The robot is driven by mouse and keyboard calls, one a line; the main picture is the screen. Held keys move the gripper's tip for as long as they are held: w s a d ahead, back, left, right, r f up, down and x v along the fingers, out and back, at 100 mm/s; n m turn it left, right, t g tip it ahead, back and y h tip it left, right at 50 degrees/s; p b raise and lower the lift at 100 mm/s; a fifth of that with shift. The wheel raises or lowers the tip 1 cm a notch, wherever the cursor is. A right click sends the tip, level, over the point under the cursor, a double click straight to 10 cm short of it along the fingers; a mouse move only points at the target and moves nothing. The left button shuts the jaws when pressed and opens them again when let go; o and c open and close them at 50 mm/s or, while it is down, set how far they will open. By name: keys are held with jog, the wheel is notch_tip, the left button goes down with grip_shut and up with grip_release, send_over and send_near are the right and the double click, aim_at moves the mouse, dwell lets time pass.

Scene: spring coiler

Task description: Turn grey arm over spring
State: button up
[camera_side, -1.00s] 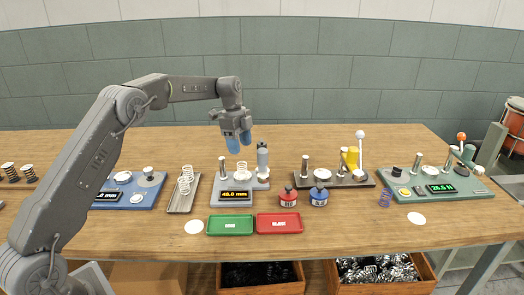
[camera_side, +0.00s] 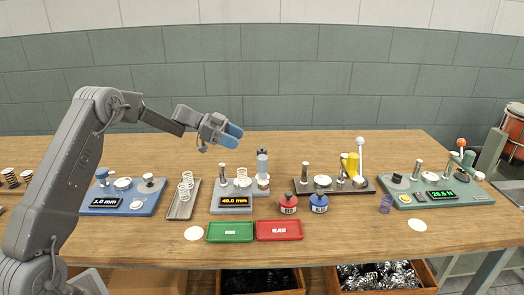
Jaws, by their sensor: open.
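The grey gauge (camera_side: 220,210), reading 49.0 mm, stands mid-table. The grey arm's swing position over the spring is too small to tell clearly; the spring's top seems uncovered. My gripper (camera_side: 233,132) has blue fingertips that point right. It is open and empty, raised above and behind the gauge in the picture, clear of spring and upright.
Green (camera_side: 216,235) and red (camera_side: 264,235) trays lie in front of the gauge. A narrow tray with springs (camera_side: 176,211) lies left. A dark fixture (camera_side: 366,187) and green station (camera_side: 471,197) stand farther right.

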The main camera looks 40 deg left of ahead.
aim_at(260, 149)
jog(key=x, duration=0.9)
jog(key=shift+w+d+f, duration=0.1)
jog(key=shift+w+d, duration=0.05)
jog(key=shift+d, duration=0.15)
grip_shut()
